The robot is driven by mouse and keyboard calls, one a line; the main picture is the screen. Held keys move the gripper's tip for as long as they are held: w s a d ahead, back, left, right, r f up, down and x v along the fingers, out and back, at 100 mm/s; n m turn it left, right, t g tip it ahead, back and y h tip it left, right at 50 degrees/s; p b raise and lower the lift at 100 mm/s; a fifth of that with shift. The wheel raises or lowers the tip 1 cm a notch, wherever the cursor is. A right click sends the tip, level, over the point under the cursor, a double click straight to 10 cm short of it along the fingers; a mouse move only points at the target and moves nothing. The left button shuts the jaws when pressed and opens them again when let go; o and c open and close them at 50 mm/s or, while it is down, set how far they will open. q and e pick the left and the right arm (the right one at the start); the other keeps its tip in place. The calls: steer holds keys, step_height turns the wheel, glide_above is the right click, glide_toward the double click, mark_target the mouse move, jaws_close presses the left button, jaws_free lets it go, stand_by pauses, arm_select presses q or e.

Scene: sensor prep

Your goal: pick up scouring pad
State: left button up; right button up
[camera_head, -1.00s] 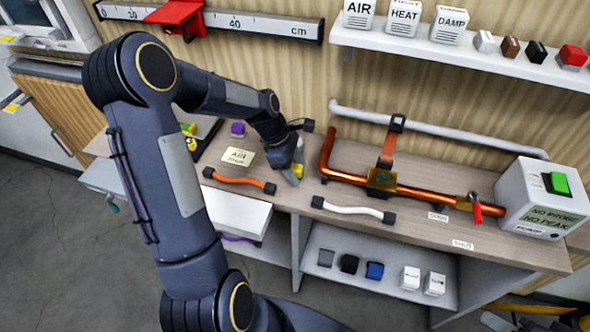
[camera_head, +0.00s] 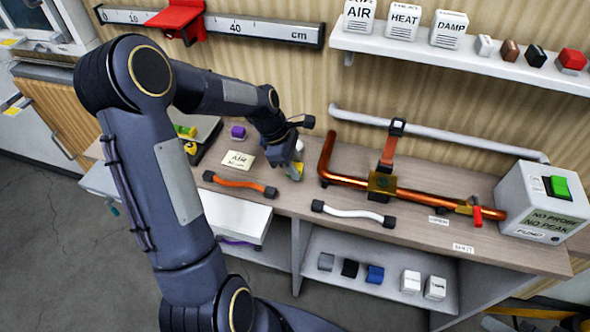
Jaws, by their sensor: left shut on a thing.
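My left gripper (camera_head: 292,166) reaches down over the middle of the workbench. It is shut on a small yellow and greenish-grey piece, which looks like the scouring pad (camera_head: 295,173). The pad is at or just above the bench top; I cannot tell whether it still touches the wood. The fingers and wrist hide part of it. My right gripper is not in view.
An orange cable (camera_head: 239,184) and a white cable (camera_head: 353,213) lie near the bench's front edge. A copper pipe (camera_head: 420,193) runs to the right, towards the pump box (camera_head: 540,208). A paper note (camera_head: 238,159) and purple block (camera_head: 238,132) lie to the left.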

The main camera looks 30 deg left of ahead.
arm_select(q)
steer(key=s+d+r, duration=0.2)
steer(key=s+r, duration=0.3)
steer(key=s, duration=0.1)
steer(key=s+d+r+b, duration=0.1)
steer(key=s+d+r, duration=0.1)
steer(key=s+r, duration=0.4)
steer(key=shift+s+d, duration=0.35)
steer(key=shift+s, duration=0.3)
steer(key=o, duration=0.5)
steer(key=shift+c, duration=0.2)
steer(key=c, duration=0.4)
steer(key=shift+w, duration=0.1)
